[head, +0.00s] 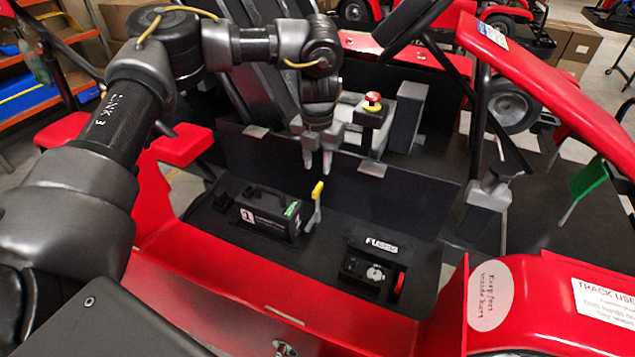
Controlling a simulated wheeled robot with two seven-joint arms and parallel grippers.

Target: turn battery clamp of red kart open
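The red kart's battery (268,212), a black box with a handle and a small green label, sits on the dark floor panel inside the kart. The clamp lever (315,205), pale with a yellow tip, stands nearly upright at the battery's right side. My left gripper (318,170) points down just above and behind the yellow tip in the head view. Its two grey fingers are apart with nothing between them, and I see no contact with the lever. I cannot make out my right gripper.
A fuse box (375,268) with a red switch lies right of the lever. A red mushroom button (373,101) stands behind. A dark upright panel (375,190) backs the floor panel, and the kart's red side beam (225,290) runs in front.

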